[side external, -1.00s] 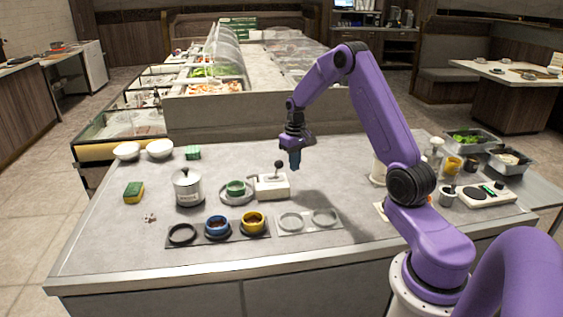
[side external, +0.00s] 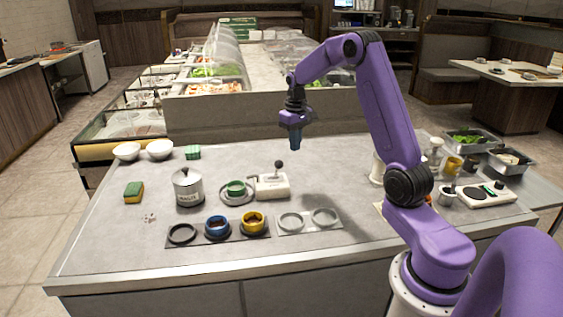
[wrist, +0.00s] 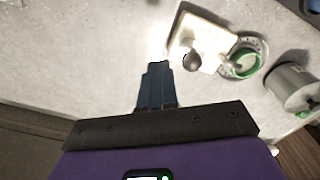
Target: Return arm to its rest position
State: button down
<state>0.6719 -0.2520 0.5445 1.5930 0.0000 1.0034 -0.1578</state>
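My gripper (side external: 295,144) hangs in the air above the back middle of the counter (side external: 345,165), fingers pointing down, apart from everything. In the wrist view its blue fingers (wrist: 156,72) sit together with no gap and nothing between them. Below it stands a white box with a dark ball-topped lever (side external: 273,186), which also shows in the wrist view (wrist: 205,42). Beside the box is a green cup on a grey round base (side external: 235,188).
A lidded metal pot (side external: 188,188) stands left of the cup. A dark holder carries a blue cup (side external: 217,229) and a yellow cup (side external: 254,223); a grey two-ring holder (side external: 308,220) is beside it. A sponge (side external: 134,192) and white bowls (side external: 159,149) are left.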

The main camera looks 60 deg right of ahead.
jog(key=shift+r, duration=0.3)
jog(key=s+a+r+n, duration=0.2)
jog(key=s+a+n, duration=0.25)
jog(key=a, duration=0.75)
jog(key=s+a+r+n, duration=0.25)
jog(key=s+a, duration=0.25)
jog(key=a, duration=0.8)
jog(key=s+a+n, duration=0.2)
jog(key=s+n, duration=0.2)
jog(key=s, duration=0.7)
jog(key=s+a+f+n, duration=0.1)
jog(key=s+a+n, duration=0.2)
jog(key=s, duration=0.8)
jog(key=shift+s+a+f+n, duration=0.25)
jog(key=shift+s+n, duration=0.05)
jog(key=shift+n, duration=0.5)
